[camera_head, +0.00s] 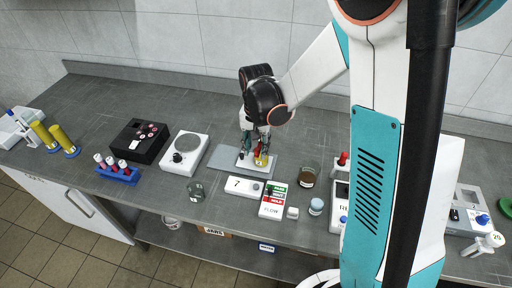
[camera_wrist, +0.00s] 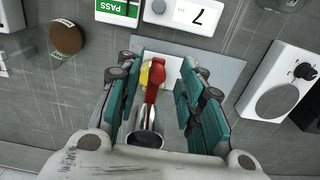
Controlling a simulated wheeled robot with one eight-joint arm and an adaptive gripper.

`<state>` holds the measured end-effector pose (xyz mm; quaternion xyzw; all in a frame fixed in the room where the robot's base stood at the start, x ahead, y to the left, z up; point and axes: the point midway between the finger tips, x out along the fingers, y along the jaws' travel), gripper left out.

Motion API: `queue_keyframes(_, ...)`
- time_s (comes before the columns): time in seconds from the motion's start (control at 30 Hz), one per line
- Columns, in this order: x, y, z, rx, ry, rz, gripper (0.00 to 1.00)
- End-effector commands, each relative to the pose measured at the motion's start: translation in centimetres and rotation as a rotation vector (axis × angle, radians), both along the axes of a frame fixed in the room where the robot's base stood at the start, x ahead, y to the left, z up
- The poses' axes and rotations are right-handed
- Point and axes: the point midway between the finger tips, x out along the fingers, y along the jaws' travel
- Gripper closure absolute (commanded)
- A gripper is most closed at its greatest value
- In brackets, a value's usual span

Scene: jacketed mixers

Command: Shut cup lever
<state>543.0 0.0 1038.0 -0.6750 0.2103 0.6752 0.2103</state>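A metal cup (camera_wrist: 146,136) with a red lever (camera_wrist: 156,78) and a yellow part (camera_wrist: 145,74) beside it shows in the wrist view. They stand over a white block on a grey plate (camera_wrist: 222,72). In the head view the plate (camera_head: 226,160) lies mid-bench, and the yellow part (camera_head: 261,160) shows just below my fingers; the cup is mostly hidden there. My gripper (camera_wrist: 163,88) is open, its teal fingers apart on either side of the lever, with gaps visible on both sides. In the head view my gripper (camera_head: 254,146) points down over the plate.
A white display box reading 7 (camera_head: 243,187) and a PASS/HOLD card (camera_head: 272,200) stand in front of the plate. A white dial unit (camera_head: 186,153) is to the left, a brown-filled jar (camera_head: 310,173) to the right. The bench behind the plate is clear.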

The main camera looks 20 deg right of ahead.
Motion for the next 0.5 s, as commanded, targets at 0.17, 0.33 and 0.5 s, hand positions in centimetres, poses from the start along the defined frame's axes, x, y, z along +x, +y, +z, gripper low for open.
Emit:
queue_keyframes(0.17,-0.1,0.0,2.8,0.0,0.0,0.0,0.65)
queue_keyframes(0.33,-0.1,0.0,6.4,0.0,0.0,0.0,0.65)
queue_keyframes(0.5,-0.1,0.0,9.3,0.0,0.0,0.0,0.65)
